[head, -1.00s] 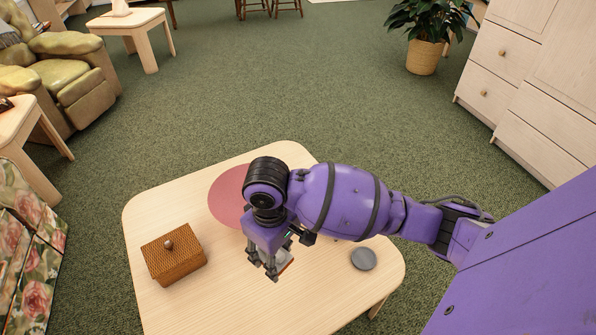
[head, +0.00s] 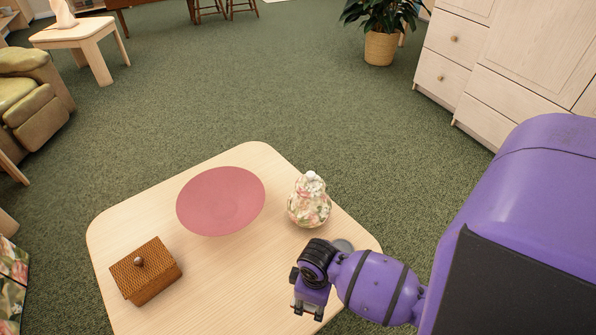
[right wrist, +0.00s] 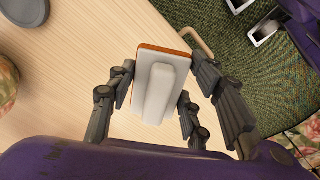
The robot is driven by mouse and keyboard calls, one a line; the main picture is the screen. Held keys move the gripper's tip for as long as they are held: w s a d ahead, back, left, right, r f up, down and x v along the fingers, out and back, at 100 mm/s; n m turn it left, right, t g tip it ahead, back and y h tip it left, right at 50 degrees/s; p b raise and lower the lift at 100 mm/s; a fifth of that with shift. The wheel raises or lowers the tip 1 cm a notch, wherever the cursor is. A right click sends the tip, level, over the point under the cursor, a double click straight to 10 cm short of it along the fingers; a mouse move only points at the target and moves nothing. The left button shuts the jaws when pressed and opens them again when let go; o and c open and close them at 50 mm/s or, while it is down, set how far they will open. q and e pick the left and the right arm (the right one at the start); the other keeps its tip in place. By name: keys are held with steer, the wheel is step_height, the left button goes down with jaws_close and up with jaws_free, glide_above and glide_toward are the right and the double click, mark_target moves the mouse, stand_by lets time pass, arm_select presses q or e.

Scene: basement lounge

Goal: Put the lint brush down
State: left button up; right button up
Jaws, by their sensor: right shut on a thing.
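The lint brush (right wrist: 155,92) is white with an orange-brown edge. In the right wrist view it lies between the fingers of my right gripper (right wrist: 158,100), which is shut on it. I cannot tell whether the brush touches the tabletop. My left gripper is not in view.
A pink round mat (head: 221,200), a wicker box with a knob (head: 145,274) and a floral jar (head: 309,203) stand on the table. A grey disc (head: 343,245) is partly hidden by my right arm. The table's front middle is clear.

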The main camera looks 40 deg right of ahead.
steer(key=w+f, duration=0.2)
steer(key=w+f+b, duration=0.1)
steer(key=w+f, duration=0.1)
steer(key=w+d+f+b, duration=0.1)
steer(key=w+f, duration=0.1)
steer(key=shift+w+f, duration=0.3)
steer(key=shift+w, duration=0.05)
steer(key=f, duration=0.1)
steer(key=f+b, duration=0.1)
steer(key=f, duration=0.1)
steer(key=shift+w+d+f, duration=0.1)
steer(key=shift+w, duration=0.1)
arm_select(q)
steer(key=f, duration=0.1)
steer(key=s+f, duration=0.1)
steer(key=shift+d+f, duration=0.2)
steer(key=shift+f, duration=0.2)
arm_select(e)
steer(key=shift+f, duration=0.1)
steer(key=shift+f, duration=0.15)
steer(key=o, duration=1.6)
steer(key=shift+c, duration=0.2)
